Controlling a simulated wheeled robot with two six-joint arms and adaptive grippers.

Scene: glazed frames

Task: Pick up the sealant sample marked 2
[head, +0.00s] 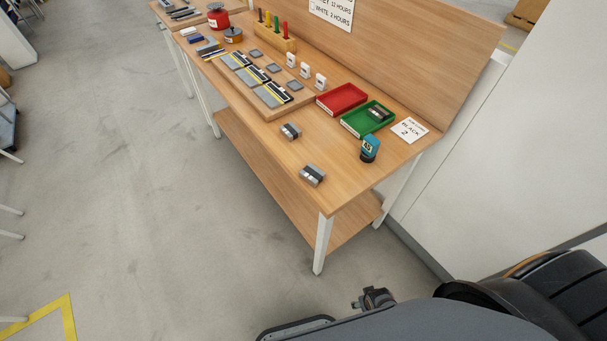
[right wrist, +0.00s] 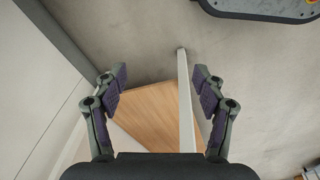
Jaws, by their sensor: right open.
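Several sealant samples look like small grey blocks with a dark band: one on the bare table near the front corner (head: 313,175), one farther back (head: 291,131), and one in the green tray (head: 352,123). Any numbers on them are too small to read. My right gripper (right wrist: 157,80) is open and empty in the right wrist view, with the wooden lower shelf (right wrist: 150,110) and a white table leg (right wrist: 186,100) beyond its fingers. In the head view it is low in front of the table, apart from the samples. My left gripper is not in view.
A red tray (head: 342,99) is beside the green one. A card reading BLACK 2 (head: 409,130) and a blue-and-black container (head: 370,149) are at the table's right end. A wooden board with panels (head: 262,92) and small white-labelled pieces lie farther left. An upright back panel bounds the table.

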